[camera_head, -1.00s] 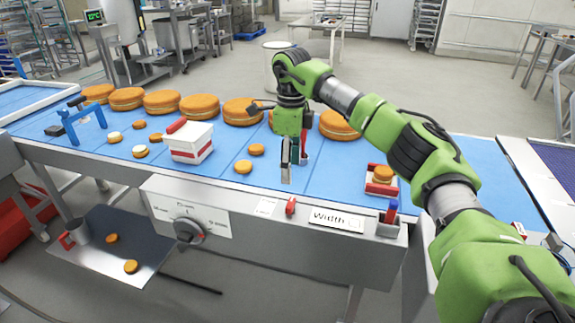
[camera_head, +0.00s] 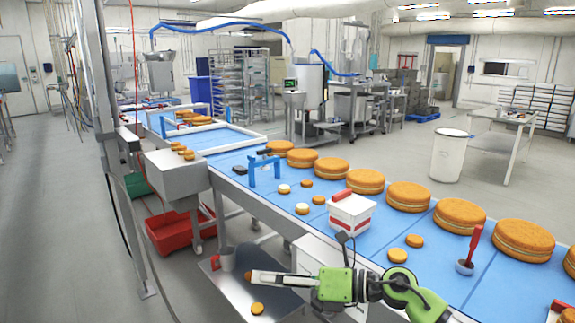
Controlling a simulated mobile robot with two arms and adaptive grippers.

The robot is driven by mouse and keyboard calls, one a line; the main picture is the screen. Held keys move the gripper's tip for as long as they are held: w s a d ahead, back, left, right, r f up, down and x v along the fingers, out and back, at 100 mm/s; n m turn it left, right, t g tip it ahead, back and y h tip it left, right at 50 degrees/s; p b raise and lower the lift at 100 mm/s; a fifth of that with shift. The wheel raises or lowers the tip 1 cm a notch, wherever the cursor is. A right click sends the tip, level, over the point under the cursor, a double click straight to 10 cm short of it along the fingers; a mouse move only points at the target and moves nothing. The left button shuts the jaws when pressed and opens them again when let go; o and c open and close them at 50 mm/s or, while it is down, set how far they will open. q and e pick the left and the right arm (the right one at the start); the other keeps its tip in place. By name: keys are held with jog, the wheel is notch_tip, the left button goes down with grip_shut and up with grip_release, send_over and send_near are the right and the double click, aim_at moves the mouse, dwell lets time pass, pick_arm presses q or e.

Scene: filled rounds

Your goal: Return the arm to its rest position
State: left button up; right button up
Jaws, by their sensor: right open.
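My right gripper (camera_head: 268,278) shows at the bottom centre, on the green arm that comes in from the lower right. It points left, in front of the conveyor's front side and over the low metal tray (camera_head: 232,283) as seen from here. Its jaws are open and I see nothing held in them. My left gripper is not in view.
The blue conveyor (camera_head: 375,243) carries large filled rounds (camera_head: 408,196), small rounds (camera_head: 398,255), a white and red box (camera_head: 351,212), a blue frame (camera_head: 265,171) and a red-handled tool (camera_head: 471,250). A red crate (camera_head: 181,231) stands on the floor at left. A metal post (camera_head: 110,130) rises at left.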

notch_tip(320, 180, up, 5)
jog(key=m+t+y, duration=0.2)
jog(key=m+t, duration=0.4)
jog(key=m, duration=0.2)
jog(key=w+d+m+t+h, duration=0.1)
jog(key=d+m+t+h, duration=0.55)
jog(key=m, duration=0.45)
jog(key=s+d+f+m+g+h, duration=0.1)
jog(key=s+d+f+m+h, duration=0.2)
jog(key=d+f+m+h, duration=0.35)
jog(key=s+d+f+m+g+h, duration=0.2)
jog(key=s+d+f+m+h, duration=0.2)
jog(key=d+f+m, duration=0.45)
jog(key=s+d+f+m+g, duration=0.1)
jog(key=s+f+m+g, duration=0.1)
jog(key=s+f+g, duration=0.5)
jog(key=s+f+m, duration=0.2)
jog(key=s+f, duration=0.2)
jog(key=s, duration=0.7)
jog(key=s+d+f+m+g, duration=0.15)
jog(key=s+f+g, duration=0.35)
jog(key=s, duration=0.5)
notch_tip(320, 180, down, 28)
jog(key=s, duration=0.1)
jog(key=s+d+f+g, duration=0.1)
jog(key=s+d+f, duration=0.1)
jog(key=s+f, duration=1.3)
jog(key=shift+s+d, duration=0.25)
jog(key=shift+s, duration=0.8)
jog(key=shift+c, duration=0.4)
